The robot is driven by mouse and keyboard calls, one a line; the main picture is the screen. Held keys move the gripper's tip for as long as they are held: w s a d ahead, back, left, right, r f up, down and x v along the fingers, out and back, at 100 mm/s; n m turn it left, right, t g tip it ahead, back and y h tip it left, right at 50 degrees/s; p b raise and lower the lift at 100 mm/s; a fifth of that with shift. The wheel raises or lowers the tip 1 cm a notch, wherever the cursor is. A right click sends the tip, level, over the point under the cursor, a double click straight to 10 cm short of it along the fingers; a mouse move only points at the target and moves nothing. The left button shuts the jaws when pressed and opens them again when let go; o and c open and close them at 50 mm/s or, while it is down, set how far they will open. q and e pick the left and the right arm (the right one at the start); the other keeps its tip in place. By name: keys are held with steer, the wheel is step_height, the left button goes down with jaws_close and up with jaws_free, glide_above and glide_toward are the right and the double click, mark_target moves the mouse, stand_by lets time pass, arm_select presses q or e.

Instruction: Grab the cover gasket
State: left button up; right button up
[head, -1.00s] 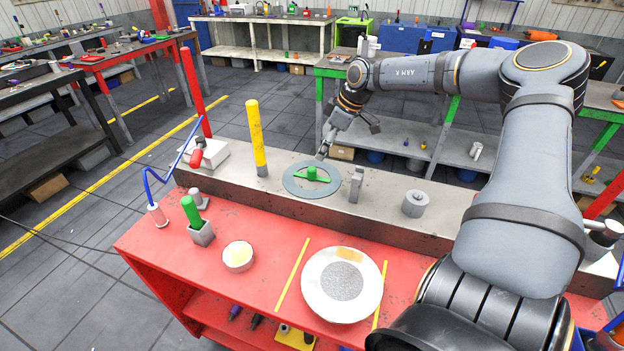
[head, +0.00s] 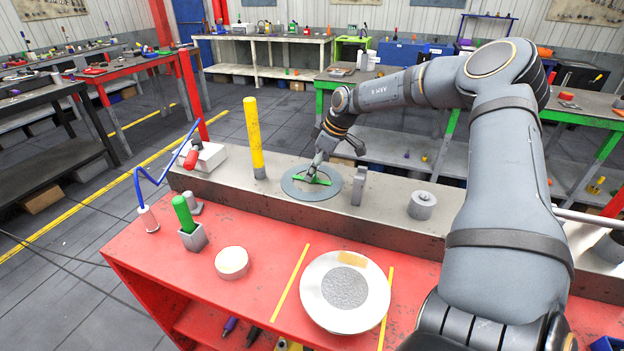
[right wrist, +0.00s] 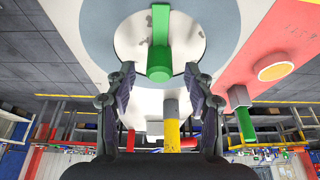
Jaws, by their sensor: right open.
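The cover gasket (head: 296,189) is a flat blue-grey ring lying on the grey metal ledge, with a green bar (head: 318,180) across its middle. In the right wrist view the ring (right wrist: 222,40) surrounds a pale centre, and the green bar's upright part (right wrist: 160,45) points between my fingers. My right gripper (head: 314,173) is at the green bar, partly hiding it in the head view. Its fingers (right wrist: 160,84) are spread on either side of the bar, with gaps showing. My left gripper is not in view.
A yellow post (head: 254,135) stands left of the ring and a small grey block (head: 359,186) close on its right. A grey cylinder (head: 422,205) is farther right. A white round dish (head: 318,300) and a green-handled piece (head: 187,222) are on the red bench (head: 235,308).

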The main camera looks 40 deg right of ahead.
steer(key=shift+x, duration=1.05)
steer(key=shift+c, duration=0.6)
jaws_close()
steer(key=shift+r, duration=0.15)
